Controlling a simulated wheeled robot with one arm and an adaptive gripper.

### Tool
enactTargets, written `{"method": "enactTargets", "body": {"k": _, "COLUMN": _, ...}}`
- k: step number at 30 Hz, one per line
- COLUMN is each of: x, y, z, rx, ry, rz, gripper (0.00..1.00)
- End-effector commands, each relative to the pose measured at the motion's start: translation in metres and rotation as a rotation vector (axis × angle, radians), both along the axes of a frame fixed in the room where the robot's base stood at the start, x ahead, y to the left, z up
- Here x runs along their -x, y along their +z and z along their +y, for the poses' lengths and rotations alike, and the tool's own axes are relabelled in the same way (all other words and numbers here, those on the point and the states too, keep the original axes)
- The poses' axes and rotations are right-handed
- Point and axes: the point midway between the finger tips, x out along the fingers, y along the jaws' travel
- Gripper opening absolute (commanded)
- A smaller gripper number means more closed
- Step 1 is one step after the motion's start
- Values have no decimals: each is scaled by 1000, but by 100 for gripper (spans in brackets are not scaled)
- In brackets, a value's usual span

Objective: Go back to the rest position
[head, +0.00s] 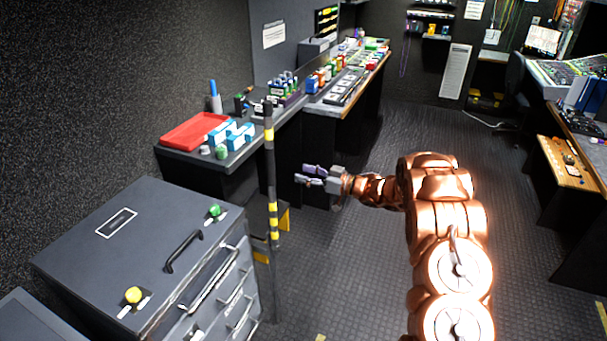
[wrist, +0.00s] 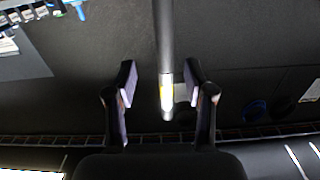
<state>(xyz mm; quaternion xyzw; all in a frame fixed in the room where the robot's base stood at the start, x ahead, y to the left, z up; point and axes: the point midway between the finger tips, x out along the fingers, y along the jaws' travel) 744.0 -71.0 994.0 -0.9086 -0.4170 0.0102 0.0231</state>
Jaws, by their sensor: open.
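My gripper (head: 306,176) is at the end of my copper-coloured arm, stretched out to the left over the open floor in the head view. In the wrist view its two fingers (wrist: 160,84) stand apart with nothing held between them. A dark pole with yellow bands (head: 270,175) stands to the left of the gripper in the head view. A pole-like bar with a pale yellow end (wrist: 166,85) shows between the fingers in the wrist view; I cannot tell how far beyond them it is.
A grey drawer cabinet (head: 130,235) with handles and knobs stands at the front left. Behind it, a dark bench holds a red tray (head: 193,131), blue-and-white boxes (head: 228,136) and many small items. A control console (head: 570,75) is at the right. The floor (head: 365,260) between is clear.

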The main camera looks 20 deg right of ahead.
Motion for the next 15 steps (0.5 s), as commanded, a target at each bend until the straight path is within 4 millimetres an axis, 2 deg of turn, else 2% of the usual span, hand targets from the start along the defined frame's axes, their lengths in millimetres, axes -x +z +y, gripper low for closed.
{"method": "enactTargets", "body": {"k": 8, "x": -3, "y": 2, "z": -1, "rx": 15, "ry": -16, "rz": 1, "gripper": 53}}
{"method": "enactTargets", "body": {"k": 11, "x": -13, "y": 9, "z": -5, "rx": 57, "ry": -68, "rz": 4, "gripper": 53}}
{"method": "enactTargets", "body": {"k": 15, "x": -32, "y": 27, "z": -22, "rx": 163, "ry": -205, "rz": 17, "gripper": 53}}
